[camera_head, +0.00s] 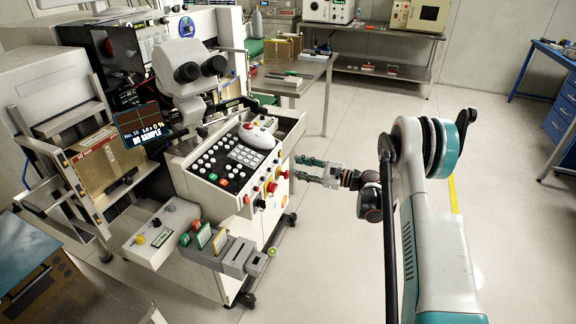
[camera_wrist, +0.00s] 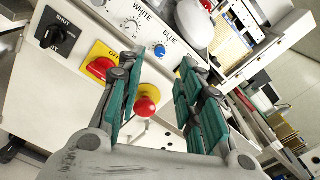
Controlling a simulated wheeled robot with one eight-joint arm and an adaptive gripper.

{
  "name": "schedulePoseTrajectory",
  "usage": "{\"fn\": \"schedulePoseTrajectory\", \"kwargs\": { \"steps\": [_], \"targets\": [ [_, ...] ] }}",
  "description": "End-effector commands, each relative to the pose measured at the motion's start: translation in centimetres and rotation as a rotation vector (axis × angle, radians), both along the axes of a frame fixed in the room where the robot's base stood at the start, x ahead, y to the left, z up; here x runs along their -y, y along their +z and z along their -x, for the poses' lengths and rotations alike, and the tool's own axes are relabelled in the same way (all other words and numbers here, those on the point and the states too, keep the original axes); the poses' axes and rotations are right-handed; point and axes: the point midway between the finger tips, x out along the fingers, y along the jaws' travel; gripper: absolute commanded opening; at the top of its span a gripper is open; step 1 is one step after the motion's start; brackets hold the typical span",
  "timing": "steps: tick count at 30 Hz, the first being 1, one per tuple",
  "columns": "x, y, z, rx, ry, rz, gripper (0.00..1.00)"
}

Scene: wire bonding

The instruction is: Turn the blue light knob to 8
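The small blue knob (camera_wrist: 160,51) sits on the white front panel beside the printed word BLUE. It shows in the wrist view beyond the gap between my fingers. Its pointer and scale are too small to read. In the head view I cannot make it out. My gripper (camera_wrist: 160,72) is open, with nothing between its green finger pads. It does not touch the knob. In the head view my gripper (camera_head: 299,169) is to the right of the white bonding machine (camera_head: 186,167), at its control panel's right side.
A white-labelled dial (camera_wrist: 131,27) is left of the blue knob. A red button (camera_wrist: 146,106) on yellow shows between my fingers. A red switch (camera_wrist: 101,68) and a black SHUT rotary switch (camera_wrist: 57,38) are farther left. Open floor (camera_head: 335,240) lies right of the machine.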

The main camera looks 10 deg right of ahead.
Motion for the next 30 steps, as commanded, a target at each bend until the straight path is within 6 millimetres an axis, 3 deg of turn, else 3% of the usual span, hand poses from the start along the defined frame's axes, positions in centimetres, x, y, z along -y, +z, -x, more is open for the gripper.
{"fn": "schedulePoseTrajectory", "kwargs": {
  "steps": [3, 10, 26, 30],
  "targets": [
    [1.9, 0.0, 1.3, 0.0, -0.003, 0.001, 0.33],
    [3.9, 0.0, 2.8, -0.001, 0.0, 0.001, 0.33],
    [4.2, 0.0, 3.0, 0.0, 0.001, 0.0, 0.33],
    [3.6, 0.9, 2.9, 0.005, 0.003, 0.029, 0.33]
  ]
}}
